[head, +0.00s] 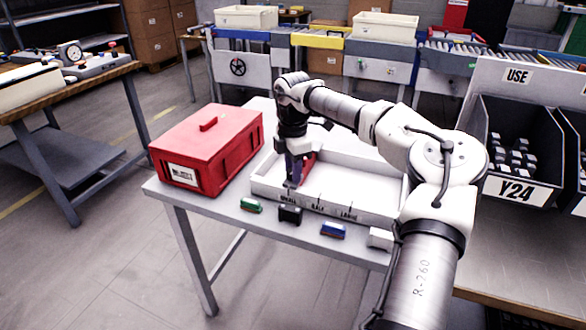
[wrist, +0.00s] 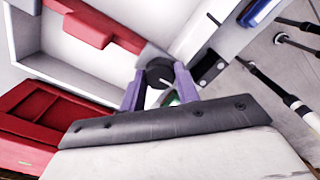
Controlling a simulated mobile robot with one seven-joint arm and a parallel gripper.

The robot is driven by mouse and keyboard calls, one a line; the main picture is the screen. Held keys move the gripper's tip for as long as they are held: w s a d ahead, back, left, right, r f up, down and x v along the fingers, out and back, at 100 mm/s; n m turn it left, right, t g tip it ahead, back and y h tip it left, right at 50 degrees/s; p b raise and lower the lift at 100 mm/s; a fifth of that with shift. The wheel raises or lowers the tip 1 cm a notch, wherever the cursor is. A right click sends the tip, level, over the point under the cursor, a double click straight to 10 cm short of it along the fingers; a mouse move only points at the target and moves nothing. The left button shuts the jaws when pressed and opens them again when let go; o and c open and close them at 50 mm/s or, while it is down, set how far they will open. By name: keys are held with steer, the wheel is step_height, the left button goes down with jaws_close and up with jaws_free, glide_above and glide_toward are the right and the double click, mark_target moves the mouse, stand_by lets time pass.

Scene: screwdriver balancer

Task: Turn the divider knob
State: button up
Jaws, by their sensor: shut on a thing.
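The divider knob (wrist: 158,72) is a dark round knob with a light pointer line, on the front wall of the white tray (head: 262,188). In the head view my gripper hides it. My gripper (head: 291,183) points down at the tray's front wall, near the SMALL label. In the wrist view my gripper (wrist: 160,82) has its two purple fingers on either side of the knob, shut on it. A red divider (head: 308,160) stands in the tray just behind the gripper; in the wrist view the red divider (wrist: 95,22) runs away from the knob.
A red box (head: 208,150) stands left of the tray on the white table (head: 172,195). Along the front edge lie a green block (head: 250,205), a black block (head: 290,214), a blue block (head: 332,230) and a white block (head: 380,238). A dark bin (head: 522,150) stands at right.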

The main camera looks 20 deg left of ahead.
stand_by(0.3)
steer(key=o, duration=1)
steer(key=shift+c, duration=0.2)
steer(key=shift+r, duration=0.1)
step_height(320, 180, up, 14)
steer(key=shift+b, duration=0.45)
steer(key=shift+f, duration=0.2)
